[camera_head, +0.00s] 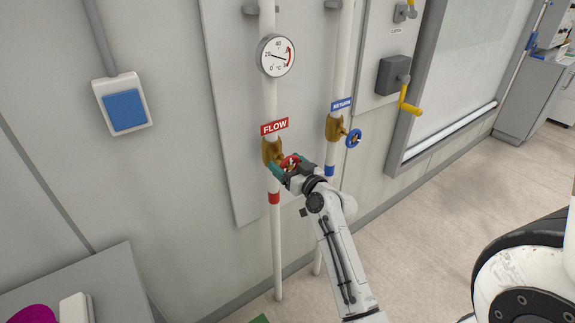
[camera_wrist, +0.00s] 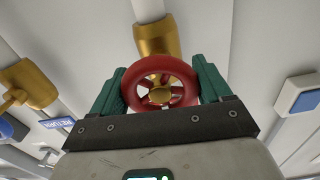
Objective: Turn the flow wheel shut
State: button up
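The red flow wheel (camera_head: 290,161) sits on the brass flow valve (camera_head: 271,151), below the red FLOW label (camera_head: 274,126). My gripper (camera_head: 287,168) is at the wheel, with my arm reaching up from below. In the wrist view the flow wheel (camera_wrist: 150,65) lies between the two green fingers of my gripper (camera_wrist: 160,84). One finger is against each side of the rim, and the gripper looks shut on it. The brass valve body (camera_wrist: 157,38) shows behind the wheel. The head view hides part of the wheel behind the gripper.
The return valve (camera_head: 335,128) with its blue wheel (camera_head: 353,138) is close on the right. A dial gauge (camera_head: 276,56) is above the flow valve. A grey box with a yellow crank (camera_head: 404,98) is further right. A grey surface (camera_head: 100,285) stands lower left.

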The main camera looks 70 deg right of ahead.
jog(key=c, duration=0.5)
jog(key=shift+m, duration=0.6)
jog(key=o, duration=1)
jog(key=shift+b+v, duration=1.2)
jog(key=shift+v, duration=4.25)
